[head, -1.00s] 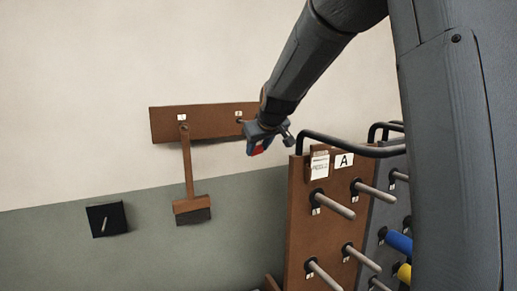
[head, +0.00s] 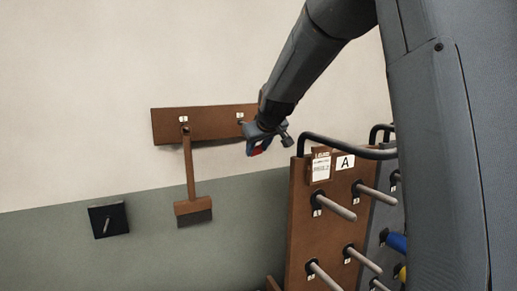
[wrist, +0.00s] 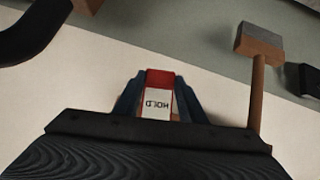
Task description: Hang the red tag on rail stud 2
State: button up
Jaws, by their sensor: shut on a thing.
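The red tag (wrist: 158,80) is between the fingers of my gripper (wrist: 160,105) in the wrist view. It has a red end and a white face with the word HOLD, seen upside down. In the head view a bit of the red tag (head: 257,147) shows at my gripper (head: 262,142), which is shut on it. The brown wall rail (head: 210,124) has a stud labelled 1 at its left. Rail stud 2 (head: 241,122) is at the right end, close to the left of my gripper in the picture. The tag's hole is hidden.
A brush (head: 191,190) with a wooden handle hangs from stud 1. A black plate with a peg (head: 107,220) is on the wall lower left. A brown peg board (head: 305,225) marked A, with a black handle (head: 340,145), stands right of my gripper.

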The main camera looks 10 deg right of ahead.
jog(key=shift+w+a, duration=0.1)
jog(key=shift+w, duration=0.35)
dwell(0.3)
jog(key=shift+w, duration=0.2)
jog(key=shift+f, duration=0.25)
dwell(0.3)
jog(key=o, duration=1.3)
jog(key=shift+c, duration=0.2)
jog(key=s+f+p+v, duration=0.1)
jog(key=p+v, duration=0.1)
jog(key=v, duration=0.6)
jog(key=shift+s+r, duration=0.15)
jog(key=shift+s, duration=0.05)
